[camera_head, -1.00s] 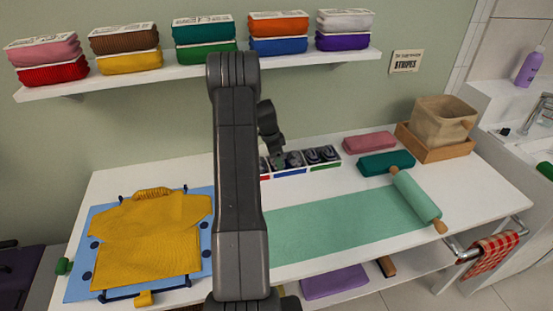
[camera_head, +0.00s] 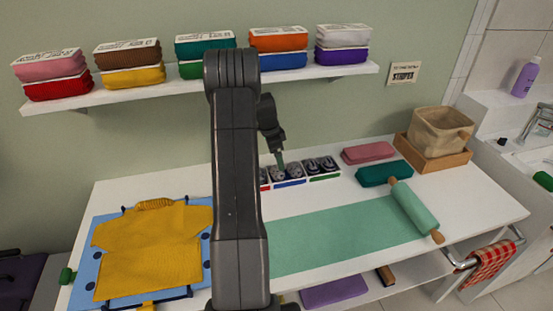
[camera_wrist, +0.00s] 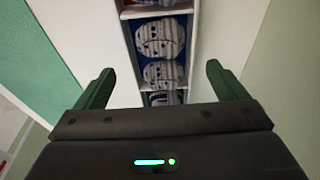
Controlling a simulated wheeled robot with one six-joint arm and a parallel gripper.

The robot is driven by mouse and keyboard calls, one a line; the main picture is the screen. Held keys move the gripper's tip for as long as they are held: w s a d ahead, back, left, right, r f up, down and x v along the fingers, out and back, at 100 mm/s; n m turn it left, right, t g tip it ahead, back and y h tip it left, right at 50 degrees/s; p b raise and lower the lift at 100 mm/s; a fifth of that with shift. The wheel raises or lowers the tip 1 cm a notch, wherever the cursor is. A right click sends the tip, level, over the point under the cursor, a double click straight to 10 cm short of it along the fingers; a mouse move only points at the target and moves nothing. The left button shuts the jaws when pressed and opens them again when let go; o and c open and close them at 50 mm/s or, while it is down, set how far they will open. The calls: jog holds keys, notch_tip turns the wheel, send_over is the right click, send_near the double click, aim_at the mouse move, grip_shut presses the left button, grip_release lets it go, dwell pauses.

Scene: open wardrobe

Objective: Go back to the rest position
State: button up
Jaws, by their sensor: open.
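My gripper (camera_wrist: 160,72) is open and empty in the wrist view, its two green fingers wide apart. Beyond the fingers is a white divided box (camera_wrist: 119,45) holding grey striped round bundles with dark spots (camera_wrist: 160,40). In the head view my gripper (camera_head: 281,160) points down over the small compartments at the back of the white table (camera_head: 120,190). The dark arm column hides part of the table and the left end of the compartments.
A yellow garment (camera_head: 150,245) lies on a blue board (camera_head: 85,265) at left. A green rolling pin (camera_head: 414,208) rests on a green mat (camera_head: 340,235). Folded cloths (camera_head: 385,173) and a wooden tray (camera_head: 445,160) with a beige bag are right. A loaded shelf (camera_head: 200,92) hangs above.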

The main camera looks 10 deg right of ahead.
jog(key=shift+r, duration=1)
jog(key=shift+f, duration=0.1)
